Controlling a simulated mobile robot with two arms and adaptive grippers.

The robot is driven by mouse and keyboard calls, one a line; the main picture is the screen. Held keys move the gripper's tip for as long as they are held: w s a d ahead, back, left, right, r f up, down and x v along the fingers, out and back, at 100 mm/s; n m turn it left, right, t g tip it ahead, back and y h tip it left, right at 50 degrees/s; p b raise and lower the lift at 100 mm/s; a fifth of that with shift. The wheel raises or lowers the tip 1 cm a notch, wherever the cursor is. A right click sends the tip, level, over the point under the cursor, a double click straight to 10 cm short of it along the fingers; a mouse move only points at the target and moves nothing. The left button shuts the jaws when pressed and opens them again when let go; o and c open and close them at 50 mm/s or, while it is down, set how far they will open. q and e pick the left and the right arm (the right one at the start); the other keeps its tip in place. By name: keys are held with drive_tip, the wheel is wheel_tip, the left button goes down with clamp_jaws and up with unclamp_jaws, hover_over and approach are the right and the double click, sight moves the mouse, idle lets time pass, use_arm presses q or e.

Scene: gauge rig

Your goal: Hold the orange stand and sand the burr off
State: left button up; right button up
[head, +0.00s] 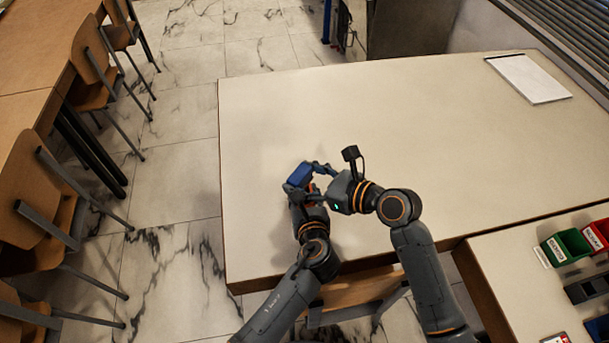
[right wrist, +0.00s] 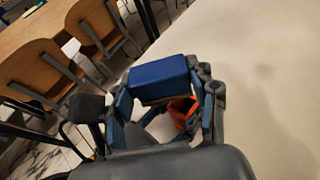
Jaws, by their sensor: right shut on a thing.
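A blue block (head: 299,174) with a pale underside is held above the near left part of the pale table. It also shows large in the right wrist view (right wrist: 160,78). My right gripper (right wrist: 165,88) is shut on it, with a finger at each end. My left gripper (head: 299,190) is close under the block in the head view. Its fingers are mostly hidden, so its grip on the stand cannot be made out. The burr is not visible.
The big table (head: 400,110) is clear around and beyond my arms. A white pad (head: 528,78) lies at its far right. Chairs (head: 35,185) line another table at the left.

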use_arm(q)
drive_tip(key=shift+w+r, duration=0.15)
drive_tip(key=shift+r, duration=0.05)
use_arm(e)
drive_tip(key=shift+s+a+f, duration=0.1)
drive_tip(key=shift+s+f, duration=0.15)
drive_tip(key=shift+f, duration=0.15)
drive_tip(key=shift+w+d, duration=0.45)
drive_tip(key=shift+w, duration=0.2)
use_arm(q)
drive_tip(key=shift+f, duration=0.15)
use_arm(e)
drive_tip(key=shift+w+d+r, duration=0.25)
drive_tip(key=shift+w+r, duration=0.2)
drive_tip(key=shift+r, duration=0.3)
drive_tip(key=shift+w+d+r, duration=0.2)
drive_tip(key=shift+w+r, duration=0.2)
drive_tip(key=shift+r, duration=0.35)
drive_tip(key=shift+w+d+r, duration=0.2)
drive_tip(key=shift+w+r, duration=0.1)
drive_tip(key=shift+r, duration=0.35)
drive_tip(key=shift+w+d+r, duration=0.2)
drive_tip(key=shift+w+r, duration=0.1)
drive_tip(key=shift+r, duration=0.35)
use_arm(q)
drive_tip(key=shift+f, duration=0.1)
drive_tip(key=o, duration=1.3)
